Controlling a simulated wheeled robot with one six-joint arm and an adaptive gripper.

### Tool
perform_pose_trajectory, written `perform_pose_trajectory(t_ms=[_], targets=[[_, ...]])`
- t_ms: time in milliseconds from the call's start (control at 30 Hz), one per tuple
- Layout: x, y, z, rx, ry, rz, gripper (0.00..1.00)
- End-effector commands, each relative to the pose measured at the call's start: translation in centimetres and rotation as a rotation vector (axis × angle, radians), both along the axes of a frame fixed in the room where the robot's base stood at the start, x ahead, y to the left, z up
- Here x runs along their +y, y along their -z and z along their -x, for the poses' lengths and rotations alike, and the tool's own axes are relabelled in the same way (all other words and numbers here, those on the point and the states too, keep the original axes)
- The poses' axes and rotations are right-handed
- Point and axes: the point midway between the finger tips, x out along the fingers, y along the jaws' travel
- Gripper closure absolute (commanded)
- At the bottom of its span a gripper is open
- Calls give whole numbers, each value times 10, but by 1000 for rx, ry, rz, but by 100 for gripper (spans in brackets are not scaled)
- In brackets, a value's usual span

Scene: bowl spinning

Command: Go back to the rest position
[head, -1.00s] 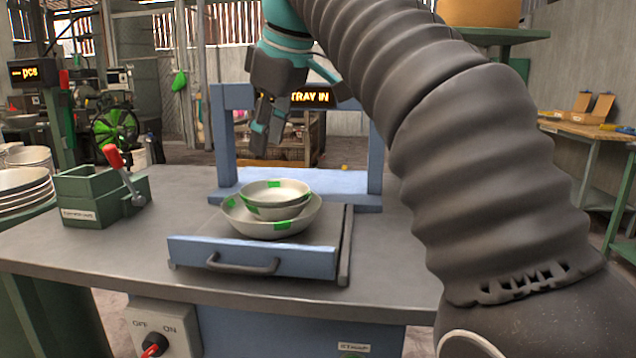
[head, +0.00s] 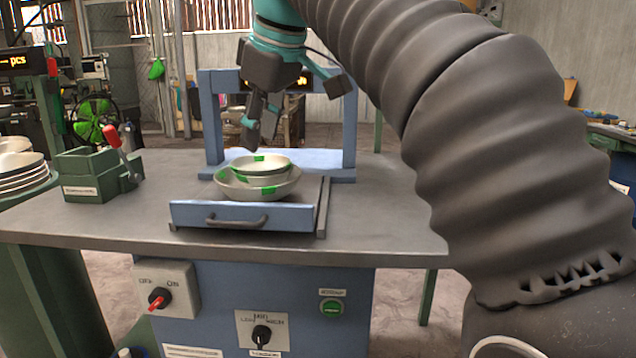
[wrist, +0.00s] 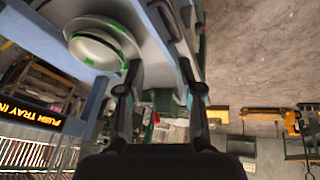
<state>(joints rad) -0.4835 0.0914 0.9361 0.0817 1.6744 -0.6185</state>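My gripper (head: 256,132) hangs above and behind the bowls in the head view, clear of them. In the wrist view its two fingers (wrist: 162,85) stand apart with nothing between them. A small white bowl with green marks (head: 262,165) sits inside a larger one (head: 258,189). Both rest on the pulled-out blue-fronted tray (head: 190,213) in front of the blue frame (head: 211,125). The bowls (wrist: 100,45) also show at upper left in the wrist view.
A green box with a red-handled lever (head: 90,177) stands left on the grey table (head: 100,222). Stacked plates (head: 22,178) are at far left. The cabinet front has a red switch (head: 158,298), a black selector (head: 261,335) and a green button (head: 331,308). A lit sign (wrist: 32,110) reads "PUSH TRAY IN".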

Motion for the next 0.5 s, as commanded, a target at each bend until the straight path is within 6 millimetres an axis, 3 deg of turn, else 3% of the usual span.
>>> perform_pose_trajectory(t_ms=[267,500], targets=[[-39,23,7,13,145,-23,65],[-97,70,29,25,367,-64,65]])
